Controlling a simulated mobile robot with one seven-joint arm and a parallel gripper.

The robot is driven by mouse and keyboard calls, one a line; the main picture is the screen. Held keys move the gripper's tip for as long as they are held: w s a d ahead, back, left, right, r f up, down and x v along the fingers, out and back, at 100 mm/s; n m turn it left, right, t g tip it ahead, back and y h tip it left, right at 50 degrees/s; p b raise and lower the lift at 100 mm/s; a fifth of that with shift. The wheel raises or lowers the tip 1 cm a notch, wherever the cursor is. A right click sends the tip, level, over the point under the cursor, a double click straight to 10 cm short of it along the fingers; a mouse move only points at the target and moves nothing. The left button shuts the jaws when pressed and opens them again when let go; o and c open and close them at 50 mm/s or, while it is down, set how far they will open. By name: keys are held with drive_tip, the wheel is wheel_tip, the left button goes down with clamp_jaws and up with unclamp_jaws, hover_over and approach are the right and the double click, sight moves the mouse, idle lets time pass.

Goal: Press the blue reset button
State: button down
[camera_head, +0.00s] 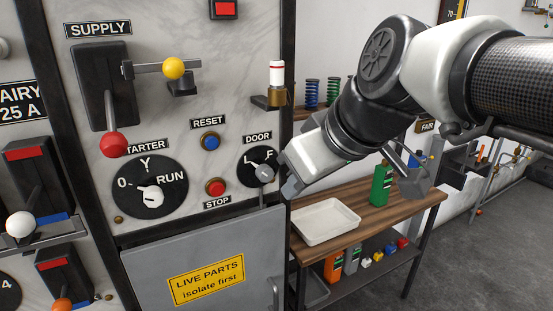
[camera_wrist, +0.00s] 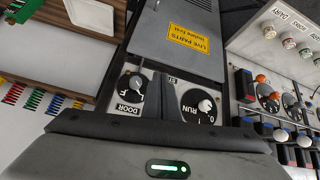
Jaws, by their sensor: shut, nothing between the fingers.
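The blue reset button (camera_head: 210,141) sits in a brass ring on the pale marble panel, under the RESET label (camera_head: 208,122). The red STOP button (camera_head: 215,187) is below it. My gripper (camera_head: 289,185) is shut and empty, to the right of the reset button and beside the DOOR knob (camera_head: 262,171), apart from the blue button. Whether it touches the knob I cannot tell. In the wrist view the DOOR knob (camera_wrist: 134,84) and the STARTER knob (camera_wrist: 204,106) show upside down. The blue button is hidden there, and a dark housing fills the bottom.
The STARTER knob (camera_head: 150,195) and the red-ended SUPPLY lever (camera_head: 113,143) are left of the buttons. A grey door (camera_head: 210,248) lies below. A wooden bench (camera_head: 365,212) with a white tray (camera_head: 325,221) is right.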

sight(212, 143)
drive_tip(key=w+a+r+n+y+b, duration=0.1)
drive_tip(key=a+n, duration=0.4)
drive_tip(key=a, duration=0.5)
drive_tip(key=shift+w+r+y+b, duration=0.25)
drive_tip(key=shift+w+y+b, duration=0.65)
drive_tip(key=shift+w, duration=0.2)
drive_tip(key=shift+w+a+p, duration=0.5)
drive_tip(key=shift+w+a, duration=0.25)
drive_tip(key=shift+w, duration=0.5)
drive_tip(key=shift+w+a+p, duration=0.45)
drive_tip(key=shift+w+a, duration=0.3)
drive_tip(key=shift+w, duration=0.5)
drive_tip(key=shift+w+a+p, duration=0.5)
drive_tip(key=shift+w+a, duration=0.25)
drive_tip(key=shift+w, duration=0.5)
drive_tip(key=shift+w, duration=0.1)
drive_tip(key=shift+w+a, duration=0.2)
drive_tip(key=shift+w, duration=0.05)
